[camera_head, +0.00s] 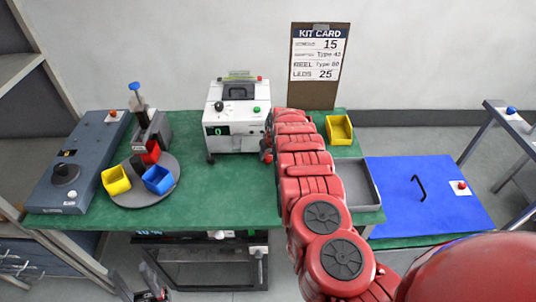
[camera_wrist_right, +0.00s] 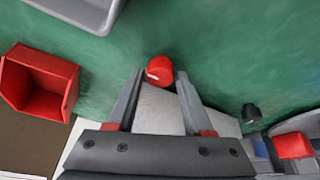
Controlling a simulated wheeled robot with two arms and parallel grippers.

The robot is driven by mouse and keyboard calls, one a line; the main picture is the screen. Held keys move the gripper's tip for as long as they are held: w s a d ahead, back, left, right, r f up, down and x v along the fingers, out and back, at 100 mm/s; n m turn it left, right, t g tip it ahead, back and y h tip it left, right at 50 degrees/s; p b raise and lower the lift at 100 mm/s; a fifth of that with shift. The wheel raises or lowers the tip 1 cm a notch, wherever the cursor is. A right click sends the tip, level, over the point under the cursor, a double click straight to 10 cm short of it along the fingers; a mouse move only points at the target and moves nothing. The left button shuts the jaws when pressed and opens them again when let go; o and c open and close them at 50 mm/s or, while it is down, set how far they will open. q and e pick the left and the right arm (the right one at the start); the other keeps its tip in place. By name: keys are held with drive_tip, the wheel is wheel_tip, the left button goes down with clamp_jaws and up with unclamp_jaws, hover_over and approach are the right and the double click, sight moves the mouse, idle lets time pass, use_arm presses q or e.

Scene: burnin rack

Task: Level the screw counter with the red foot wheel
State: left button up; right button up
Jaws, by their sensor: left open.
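The screw counter (camera_head: 237,118), a white box with a green "0" display, stands at the back of the green table. Its red foot wheel (camera_head: 267,157) sits low at its front right corner. A black foot (camera_head: 211,159) shows at its front left. In the right wrist view, the red foot wheel (camera_wrist_right: 160,69) lies between the fingertips of my right gripper (camera_wrist_right: 161,74), with a small gap on each side. In the head view my right arm hides that gripper. My left gripper (camera_head: 146,286) is open and empty, low in front of the table.
A grey turntable (camera_head: 150,195) with yellow, blue and red bins stands left. A yellow bin (camera_head: 339,130) and a grey tray (camera_head: 361,184) lie right of my arm. The right wrist view shows a red bin (camera_wrist_right: 38,86) nearby. The table's front middle is clear.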

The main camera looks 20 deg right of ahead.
clamp_jaws()
drive_tip(key=shift+m, duration=0.3)
drive_tip(key=shift+m+h, duration=0.4)
drive_tip(key=shift+m, duration=0.2)
drive_tip(key=shift+a+f+m+h, duration=0.1)
drive_tip(key=shift+m+h, duration=0.2)
drive_tip(key=shift+m, duration=0.5)
drive_tip(key=shift+w+m+b, duration=0.1)
drive_tip(key=shift+m+b, duration=0.6)
drive_tip(key=shift+b, duration=0.05)
drive_tip(key=m+b, duration=0.1)
drive_tip(key=h+b, duration=0.1)
drive_tip(key=shift+f+m+g+b, duration=0.2)
drive_tip(key=shift+m+g+b, duration=0.1)
drive_tip(key=shift+m+b, duration=0.1)
drive_tip(key=shift+r+m+h+b, duration=0.3)
drive_tip(key=shift+m+b, duration=0.3)
drive_tip(key=shift+b, duration=0.2)
